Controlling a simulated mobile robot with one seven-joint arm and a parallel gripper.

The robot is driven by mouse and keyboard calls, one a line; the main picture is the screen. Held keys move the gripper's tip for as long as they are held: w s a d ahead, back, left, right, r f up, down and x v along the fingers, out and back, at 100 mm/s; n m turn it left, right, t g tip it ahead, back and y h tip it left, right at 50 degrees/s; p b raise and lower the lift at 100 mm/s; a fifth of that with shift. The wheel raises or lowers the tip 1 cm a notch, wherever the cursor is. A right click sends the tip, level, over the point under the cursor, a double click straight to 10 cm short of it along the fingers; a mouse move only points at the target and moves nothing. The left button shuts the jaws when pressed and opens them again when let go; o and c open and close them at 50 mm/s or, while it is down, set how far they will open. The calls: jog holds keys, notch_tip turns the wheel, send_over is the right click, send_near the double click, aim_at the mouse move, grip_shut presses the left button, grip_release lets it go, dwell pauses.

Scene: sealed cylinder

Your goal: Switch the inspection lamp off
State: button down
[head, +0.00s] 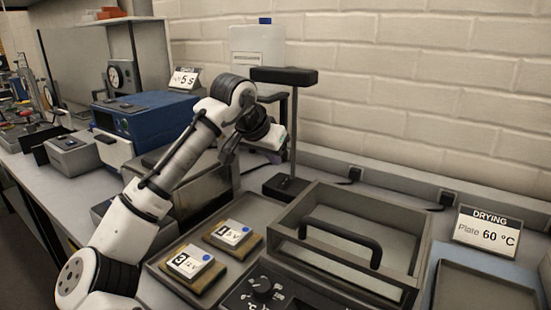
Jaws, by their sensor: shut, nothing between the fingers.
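The inspection lamp has a flat black head (284,75) on a thin upright post, with a dark base (285,187) standing on the bench behind the drying box. I cannot make out a clear glow under the head, so whether it is lit cannot be told. A small raised part on the base may be its switch, too small to tell. My gripper (228,156) is left of the lamp post, above the bench and apart from the base. It points downward, its fingers are small and dark, and it is shut and empty. My wrist hides part of what lies behind it.
A grey box with a black handle (342,239) stands right of centre. Two labelled blocks (232,234) (189,262) sit in a tray in front. A control knob (263,288) is at the front. A blue instrument (148,112) stands left, and a "DRYING" sign (487,231) right.

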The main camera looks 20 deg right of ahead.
jog(key=s+a+r, duration=0.4)
jog(key=a, duration=0.1)
jog(key=shift+a+r+b, duration=0.15)
jog(key=shift+b, duration=0.15)
jog(key=shift+w, duration=0.15)
